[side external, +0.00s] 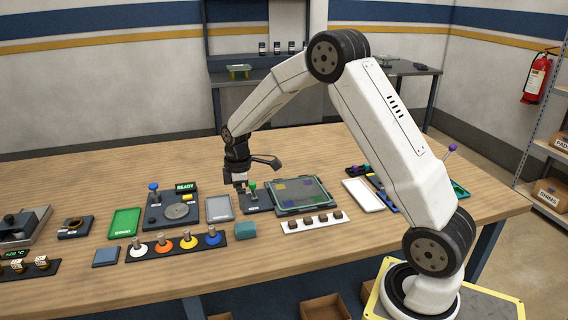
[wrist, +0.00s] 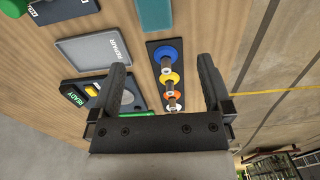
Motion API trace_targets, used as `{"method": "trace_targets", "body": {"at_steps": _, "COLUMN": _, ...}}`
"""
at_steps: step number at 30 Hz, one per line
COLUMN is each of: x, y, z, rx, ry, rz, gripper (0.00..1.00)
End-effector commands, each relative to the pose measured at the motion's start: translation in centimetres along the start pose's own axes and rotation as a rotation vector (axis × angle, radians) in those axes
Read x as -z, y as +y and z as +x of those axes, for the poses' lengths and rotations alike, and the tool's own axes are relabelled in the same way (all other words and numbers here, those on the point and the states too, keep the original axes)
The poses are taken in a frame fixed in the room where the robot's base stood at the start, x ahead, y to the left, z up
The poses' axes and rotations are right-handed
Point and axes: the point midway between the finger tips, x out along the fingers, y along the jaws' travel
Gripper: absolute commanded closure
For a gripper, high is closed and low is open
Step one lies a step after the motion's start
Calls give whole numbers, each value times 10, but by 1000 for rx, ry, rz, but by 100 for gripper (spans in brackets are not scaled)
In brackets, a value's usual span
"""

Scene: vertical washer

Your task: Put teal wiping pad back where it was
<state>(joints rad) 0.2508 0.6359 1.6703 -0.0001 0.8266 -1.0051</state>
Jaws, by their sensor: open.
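The teal wiping pad (side external: 246,230) is a small rounded block. It lies on the table near the front, just right of the blue-knobbed end of the knob strip (side external: 176,247).
The grey REPAIR tray (side external: 219,208) and the READY station (side external: 171,207) stand behind the knob strip. A flat blue square (side external: 106,257) lies at the front left.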

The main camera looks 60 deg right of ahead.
Motion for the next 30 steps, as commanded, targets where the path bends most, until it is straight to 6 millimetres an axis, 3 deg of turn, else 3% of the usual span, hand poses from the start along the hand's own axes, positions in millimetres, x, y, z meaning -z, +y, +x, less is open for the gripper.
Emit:
{"method": "trace_targets", "body": {"at_steps": 5, "x": 1, "y": -28, "z": -9, "rx": -23, "ry": 18, "rz": 90, "gripper": 0}}
{"method": "trace_targets", "body": {"at_steps": 11, "x": -4, "y": -77, "z": -20, "rx": -55, "ry": 57, "rz": 257, "gripper": 0}}
{"method": "trace_targets", "body": {"at_steps": 24, "x": -40, "y": -189, "z": -27, "rx": -87, "ry": 177, "rz": 641, "gripper": 0}}
{"method": "trace_targets", "body": {"at_steps": 30, "x": -53, "y": -214, "z": -24, "rx": -83, "ry": 209, "rz": 735, "gripper": 0}}
